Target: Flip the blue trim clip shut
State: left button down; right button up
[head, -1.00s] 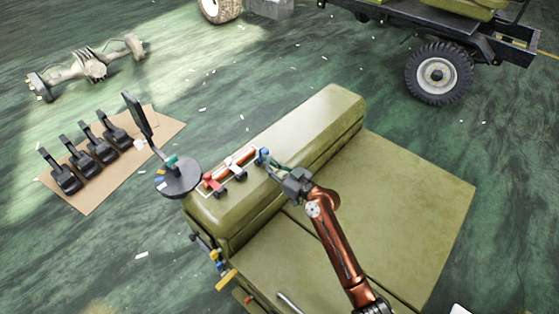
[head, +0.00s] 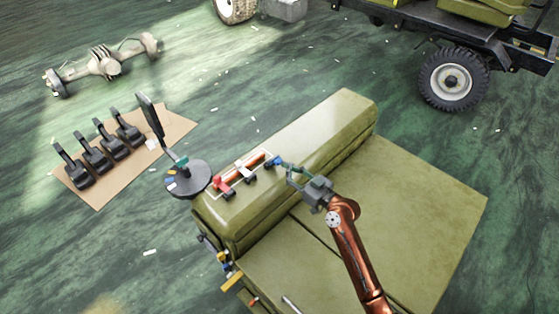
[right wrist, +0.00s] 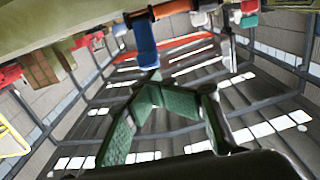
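The blue trim clip (head: 274,161) is at the right end of the clip row on top of the olive seat back (head: 325,120). In the right wrist view the blue clip (right wrist: 145,45) stands out from the seat surface, which shows upside down at the top. My right gripper (head: 288,168) is beside the clip, its fingertips close to the clip's free end; I cannot tell whether they touch. In the wrist view the green-padded fingers (right wrist: 158,88) come together at the tips, with nothing seen between them. My left gripper is not in view.
A red clip (head: 222,185) and a white clip (head: 241,166) lie left of the blue one along a red strip. A round dark stand (head: 188,186) is beside the seat. Several pedals lie on a cardboard sheet (head: 95,190). The seat cushion (head: 420,205) is bare.

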jog(key=shift+s+d+r, duration=0.15)
jog(key=shift+s+r, duration=0.1)
jog(key=shift+s, duration=0.15)
jog(key=s+d, duration=0.1)
jog(key=s+d+r+p, duration=0.1)
jog(key=s+d, duration=0.1)
jog(key=shift+s+r, duration=0.1)
jog(key=shift+r, duration=0.05)
dwell(0.6)
jog(key=v, duration=0.8)
dwell(0.6)
